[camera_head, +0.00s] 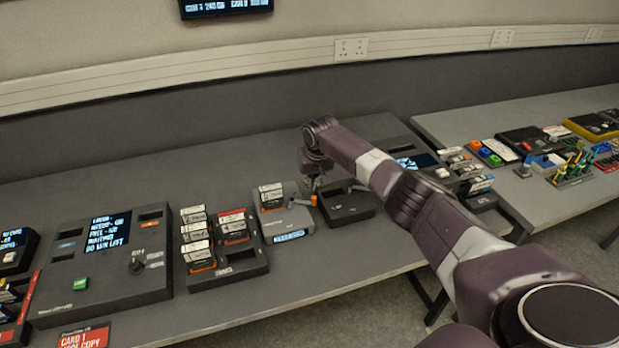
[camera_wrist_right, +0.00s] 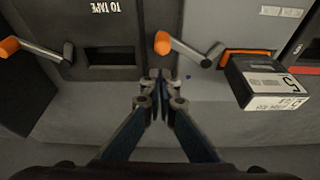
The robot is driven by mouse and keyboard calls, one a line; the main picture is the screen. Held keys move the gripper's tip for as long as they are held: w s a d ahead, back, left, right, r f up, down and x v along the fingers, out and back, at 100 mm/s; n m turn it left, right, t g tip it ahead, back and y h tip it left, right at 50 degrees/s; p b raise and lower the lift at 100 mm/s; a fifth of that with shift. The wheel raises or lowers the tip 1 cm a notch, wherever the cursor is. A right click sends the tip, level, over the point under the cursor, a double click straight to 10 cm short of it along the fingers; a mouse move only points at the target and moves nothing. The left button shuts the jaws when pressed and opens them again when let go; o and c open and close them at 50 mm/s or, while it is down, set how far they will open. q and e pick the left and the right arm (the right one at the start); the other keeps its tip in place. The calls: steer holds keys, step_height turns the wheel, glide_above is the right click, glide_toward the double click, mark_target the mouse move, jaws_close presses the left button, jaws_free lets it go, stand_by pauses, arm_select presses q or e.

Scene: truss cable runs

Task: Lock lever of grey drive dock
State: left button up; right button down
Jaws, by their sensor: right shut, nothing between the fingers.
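The grey drive dock (camera_head: 293,219) stands mid-bench with a labelled drive (camera_head: 271,194) seated in its slot. In the right wrist view the dock (camera_wrist_right: 205,110) fills the middle, and the drive (camera_wrist_right: 265,84) stands in an orange-edged slot. The dock's lever (camera_wrist_right: 190,46) is a grey bar with an orange end, lying beside the slot; the orange end also shows in the head view (camera_head: 313,200). My right gripper (camera_wrist_right: 159,78) is shut and empty, its tips close to the lever but apart from it in the picture. My left gripper is not in view.
A dark dock (camera_head: 348,208) with an empty slot (camera_wrist_right: 112,57) and its own orange-ended lever (camera_wrist_right: 40,50) stands beside the grey one. A rack of drives (camera_head: 238,262) and a console with a screen (camera_head: 105,285) are to the left. Bench behind the docks is clear.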

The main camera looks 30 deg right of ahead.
steer(key=shift+s+a+p, duration=0.25)
steer(key=shift+s+p, duration=0.4)
steer(key=shift+s, duration=0.4)
steer(key=shift+a, duration=0.25)
